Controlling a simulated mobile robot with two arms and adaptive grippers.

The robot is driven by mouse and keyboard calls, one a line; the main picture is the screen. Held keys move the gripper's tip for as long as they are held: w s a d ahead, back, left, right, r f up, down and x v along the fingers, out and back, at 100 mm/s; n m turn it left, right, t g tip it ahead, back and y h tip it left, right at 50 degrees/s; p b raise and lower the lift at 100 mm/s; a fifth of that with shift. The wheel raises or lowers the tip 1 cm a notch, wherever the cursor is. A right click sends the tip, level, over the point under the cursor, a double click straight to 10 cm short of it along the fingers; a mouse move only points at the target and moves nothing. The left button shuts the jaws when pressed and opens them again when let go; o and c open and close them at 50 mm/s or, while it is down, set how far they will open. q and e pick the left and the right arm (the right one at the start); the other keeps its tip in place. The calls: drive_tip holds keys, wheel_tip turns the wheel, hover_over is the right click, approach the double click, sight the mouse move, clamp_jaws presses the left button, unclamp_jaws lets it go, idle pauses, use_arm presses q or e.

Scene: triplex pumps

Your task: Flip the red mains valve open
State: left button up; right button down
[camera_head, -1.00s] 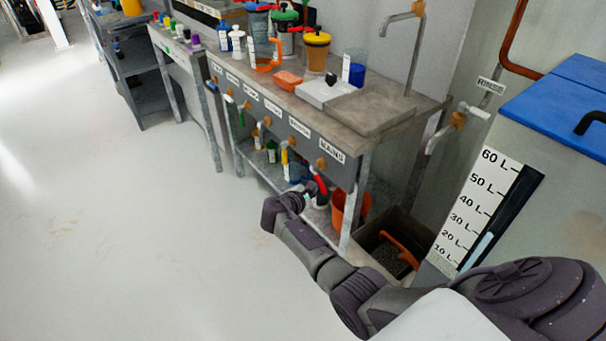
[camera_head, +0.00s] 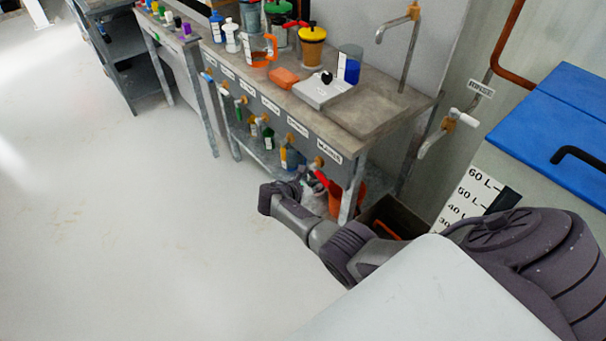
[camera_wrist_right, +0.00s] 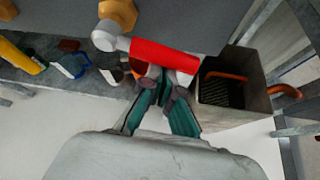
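The red mains valve handle (camera_head: 320,178) sits under the MAINS label (camera_head: 329,151) at the right end of the bench front. It slopes down and to the right from its brass fitting (camera_head: 318,162). In the right wrist view the red handle (camera_wrist_right: 165,57) lies across the top middle, right of its pale pivot (camera_wrist_right: 108,36). My right gripper (camera_wrist_right: 163,80) has its teal fingers just below the handle in that view, with the tips close together. I cannot tell whether they touch the handle or how far they are apart. My left gripper is not in view.
Other labelled valves line the bench front to the left. Bottles stand on the shelf below. An open bin (camera_wrist_right: 238,90) with an orange handle is right of the valve. A blue-lidded tank (camera_head: 555,130) stands at the right. The floor on the left is clear.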

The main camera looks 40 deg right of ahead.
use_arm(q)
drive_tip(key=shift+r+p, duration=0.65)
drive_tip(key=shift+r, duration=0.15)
use_arm(e)
drive_tip(key=shift+s+r+n+g, duration=0.15)
drive_tip(key=shift+r+n+g, duration=0.25)
drive_tip(key=shift+r, duration=0.3)
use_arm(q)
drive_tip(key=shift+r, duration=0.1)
use_arm(e)
drive_tip(key=shift+d, duration=0.1)
